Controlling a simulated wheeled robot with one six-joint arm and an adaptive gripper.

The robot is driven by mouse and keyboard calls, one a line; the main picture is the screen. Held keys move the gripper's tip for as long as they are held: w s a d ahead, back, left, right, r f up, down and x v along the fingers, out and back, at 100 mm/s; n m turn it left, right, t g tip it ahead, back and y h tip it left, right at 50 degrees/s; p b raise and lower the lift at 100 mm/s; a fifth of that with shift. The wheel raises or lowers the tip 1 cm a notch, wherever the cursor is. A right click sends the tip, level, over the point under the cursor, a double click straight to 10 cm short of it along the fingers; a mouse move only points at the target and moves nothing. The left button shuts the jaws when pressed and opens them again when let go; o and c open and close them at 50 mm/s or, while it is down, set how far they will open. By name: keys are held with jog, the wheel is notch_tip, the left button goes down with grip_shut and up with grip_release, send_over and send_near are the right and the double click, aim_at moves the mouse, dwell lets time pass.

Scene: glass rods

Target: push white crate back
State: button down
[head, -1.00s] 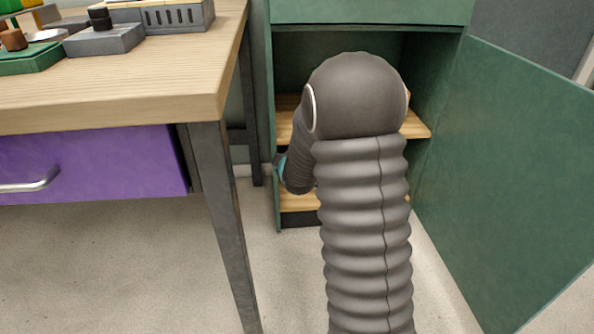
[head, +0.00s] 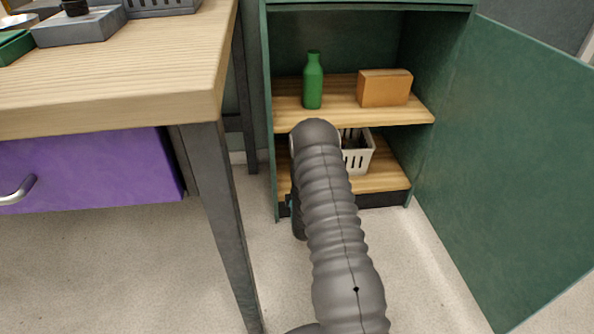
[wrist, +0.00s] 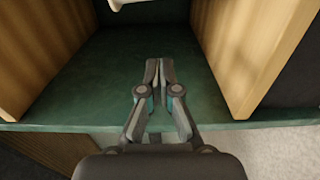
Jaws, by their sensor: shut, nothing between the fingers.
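The white crate (head: 358,158) stands on the lower shelf (head: 385,180) of the open green cabinet, holding dark items. My arm hides its left part in the head view. In the wrist view a small white piece (wrist: 135,3), probably the crate, shows at the top edge, beyond the fingertips and apart from them. My gripper (wrist: 158,65) is shut and empty, in front of a green cabinet panel, between two wooden boards. In the head view my arm hides the fingers.
A green bottle (head: 313,82) and an orange-brown box (head: 385,88) stand on the upper shelf (head: 345,115). The open cabinet door (head: 500,170) is at right. A wooden table (head: 110,85) with a purple drawer (head: 95,168) stands at left.

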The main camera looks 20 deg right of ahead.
jog(key=b+x, duration=0.1)
jog(key=x, duration=0.8)
jog(key=shift+w, duration=0.25)
jog(key=shift+s+d, duration=0.7)
jog(key=shift+d, duration=0.3)
jog(key=shift+s+d, duration=0.55)
jog(key=shift+d, duration=0.15)
jog(key=shift+s+d, duration=0.55)
jog(key=shift+d, duration=0.35)
jog(key=shift+a, duration=0.1)
